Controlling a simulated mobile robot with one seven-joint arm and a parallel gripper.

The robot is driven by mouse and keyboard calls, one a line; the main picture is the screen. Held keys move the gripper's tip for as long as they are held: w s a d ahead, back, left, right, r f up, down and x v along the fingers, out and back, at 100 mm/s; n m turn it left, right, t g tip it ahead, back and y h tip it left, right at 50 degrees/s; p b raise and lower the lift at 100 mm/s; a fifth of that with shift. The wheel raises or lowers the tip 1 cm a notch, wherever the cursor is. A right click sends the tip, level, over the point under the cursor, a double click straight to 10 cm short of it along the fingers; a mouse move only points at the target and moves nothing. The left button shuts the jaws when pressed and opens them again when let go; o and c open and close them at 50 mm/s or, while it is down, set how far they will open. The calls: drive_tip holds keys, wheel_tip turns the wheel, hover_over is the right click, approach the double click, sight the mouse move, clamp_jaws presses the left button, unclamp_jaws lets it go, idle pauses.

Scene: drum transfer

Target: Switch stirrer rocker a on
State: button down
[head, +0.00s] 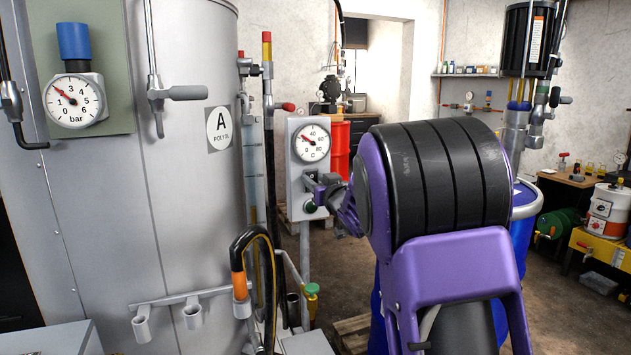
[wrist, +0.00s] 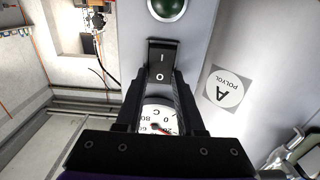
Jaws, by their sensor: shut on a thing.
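The stirrer rocker (wrist: 161,60) is a black switch marked I and O on the grey control box (head: 296,165). In the wrist view it lies at the fingertips of my gripper (wrist: 161,82), whose two black fingers close in on its O end. Which way the rocker is tilted I cannot tell. In the head view my gripper (head: 318,184) is at the front of the box, below the dial, and hides the rocker. A dark green round lamp or button (wrist: 168,6) sits beside the rocker; it also shows in the head view (head: 310,207).
A round temperature dial (head: 312,143) is on the same box and shows between my fingers in the wrist view. The big grey tank (head: 195,190) labelled A POLYOL stands at left, with pipes and a black hose (head: 262,240) near the box. A blue drum (head: 525,205) stands at right.

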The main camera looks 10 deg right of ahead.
drive_tip(key=t, duration=0.1)
drive_tip(key=f+t, duration=0.1)
drive_tip(key=t, duration=0.1)
drive_tip(key=shift+s+y, duration=0.1)
drive_tip(key=shift+y, duration=0.2)
drive_tip(key=c, duration=0.5)
unclamp_jaws()
drive_tip(key=v, duration=1.7)
drive_tip(key=shift+s+d+f, duration=0.1)
drive_tip(key=shift+s+f, duration=0.05)
drive_tip(key=shift+f, duration=0.1)
